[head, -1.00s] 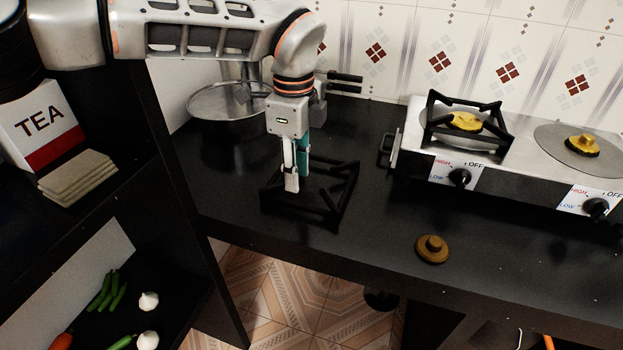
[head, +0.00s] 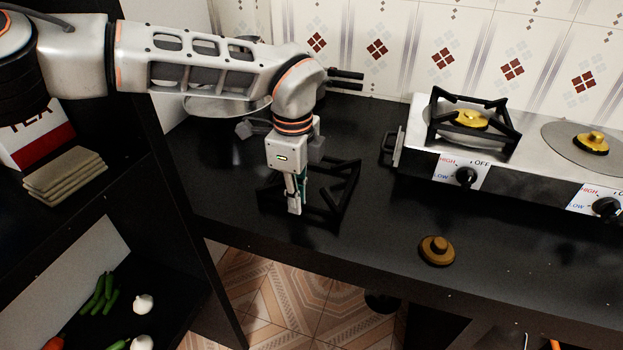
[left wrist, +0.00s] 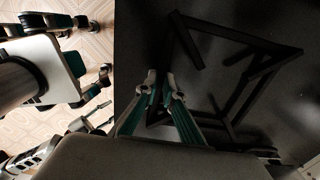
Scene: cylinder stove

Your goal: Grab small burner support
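A black square burner support (head: 344,196) lies on the dark counter, left of the stove. It also shows in the left wrist view (left wrist: 243,100). My left gripper (head: 297,207) points down at its near left part. In the left wrist view the fingertips (left wrist: 160,80) are close together with a narrow dark gap, beside the support's frame. I cannot tell whether a bar lies between them. A second black support (head: 472,124) sits on the stove over the left yellow burner. My right gripper is not in view.
The stove (head: 520,185) stands at the back right, with a bare burner (head: 591,142) on its right. A brown burner cap (head: 437,250) lies near the counter's front edge. A metal pan (head: 228,107) stands behind my left arm. A shelf (head: 60,230) is at the left.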

